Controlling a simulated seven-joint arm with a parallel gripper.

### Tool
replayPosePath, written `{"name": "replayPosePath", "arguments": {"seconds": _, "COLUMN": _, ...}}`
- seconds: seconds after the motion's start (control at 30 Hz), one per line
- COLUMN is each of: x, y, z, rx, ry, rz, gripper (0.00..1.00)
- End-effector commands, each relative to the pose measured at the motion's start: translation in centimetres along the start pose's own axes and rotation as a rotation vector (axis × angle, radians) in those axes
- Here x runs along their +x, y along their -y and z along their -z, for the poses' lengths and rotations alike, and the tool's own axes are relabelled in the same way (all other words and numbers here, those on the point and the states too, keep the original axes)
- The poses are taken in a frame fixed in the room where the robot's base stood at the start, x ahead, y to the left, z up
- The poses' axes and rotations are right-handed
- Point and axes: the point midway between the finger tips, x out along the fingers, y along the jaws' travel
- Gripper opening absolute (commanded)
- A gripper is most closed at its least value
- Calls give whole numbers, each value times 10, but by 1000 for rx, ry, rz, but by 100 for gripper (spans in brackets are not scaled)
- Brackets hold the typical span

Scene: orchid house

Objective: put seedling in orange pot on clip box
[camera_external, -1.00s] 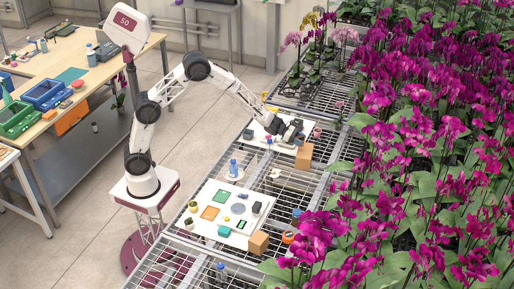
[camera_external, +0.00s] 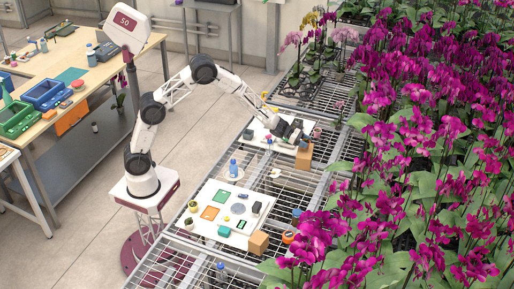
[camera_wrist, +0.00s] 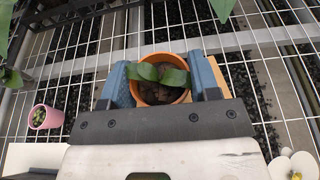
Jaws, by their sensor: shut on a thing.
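The orange pot (camera_wrist: 160,90) shows in the wrist view with dark bark and a small seedling (camera_wrist: 158,75) of broad green leaves. My gripper (camera_wrist: 166,84) is shut on the pot, one blue-grey finger on each side. In the external view my gripper (camera_external: 303,142) is at the top of a small cardboard box (camera_external: 303,160) at the far tray's right edge. A tan strip of a box (camera_wrist: 218,75) shows behind the right finger in the wrist view. I cannot tell whether the pot touches the box. No label shows which box is the clip box.
A pink pot (camera_wrist: 45,117) stands left of my gripper in the wrist view. White flowers (camera_wrist: 298,166) are at lower right. A second cardboard box (camera_external: 258,243) stands by the near white board (camera_external: 190,235). Purple orchids (camera_external: 430,120) crowd the right. Open wire bench lies between the boards.

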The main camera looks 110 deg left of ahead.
Motion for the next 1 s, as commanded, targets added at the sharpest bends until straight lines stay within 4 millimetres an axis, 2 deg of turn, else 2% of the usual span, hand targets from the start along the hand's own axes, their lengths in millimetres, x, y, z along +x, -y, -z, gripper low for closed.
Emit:
{"name": "replayPosePath", "arguments": {"seconds": 0.2, "x": 5, "y": 0, "z": 14, "rx": 0, "ry": 2, "rz": 0, "gripper": 31}}
{"name": "replayPosePath", "arguments": {"seconds": 0.63, "x": 6, "y": 0, "z": 18, "rx": 0, "ry": 2, "rz": 0, "gripper": 31}}
{"name": "replayPosePath", "arguments": {"seconds": 0.67, "x": 6, "y": 0, "z": 18, "rx": 0, "ry": 2, "rz": 0, "gripper": 57}}
{"name": "replayPosePath", "arguments": {"seconds": 0.8, "x": 6, "y": 0, "z": 18, "rx": 1, "ry": 1, "rz": 0, "gripper": 79}}
{"name": "replayPosePath", "arguments": {"seconds": 0.83, "x": 6, "y": 0, "z": 18, "rx": 1, "ry": 1, "rz": 0, "gripper": 81}}
{"name": "replayPosePath", "arguments": {"seconds": 1.0, "x": 6, "y": 0, "z": 18, "rx": 1, "ry": 1, "rz": 0, "gripper": 81}}
